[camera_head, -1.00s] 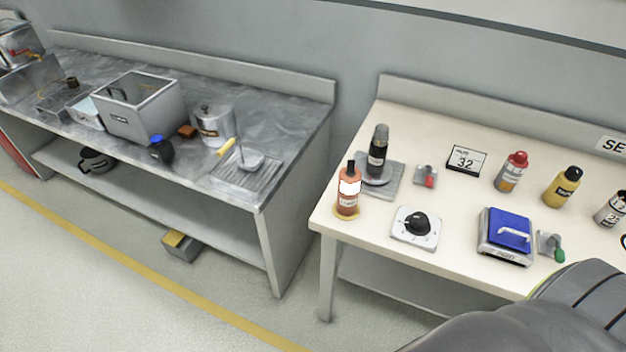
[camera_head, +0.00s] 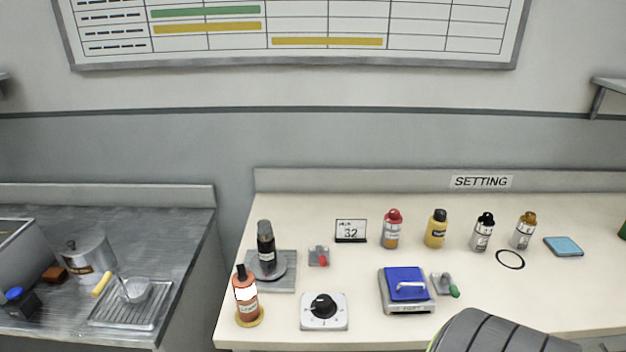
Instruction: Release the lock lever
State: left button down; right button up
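Two small levers on grey plates lie on the cream table (camera_head: 560,300). The red-tipped lever (camera_head: 319,256) is right of a grey plate holding a dark bottle (camera_head: 266,246). The green-tipped lever (camera_head: 446,285) is just right of a box with a blue lid (camera_head: 406,285) and a pale handle. I cannot tell from its look which is the lock lever, or whether either is locked. A dark grey ribbed part of mine fills the bottom right. Neither gripper shows.
A dial box (camera_head: 323,311) and an orange bottle (camera_head: 247,296) stand near the front edge. A grey bench (camera_head: 180,215) is at left, beyond a gap.

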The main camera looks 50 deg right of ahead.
aim_at(322, 260)
jog(key=z, duration=1.5)
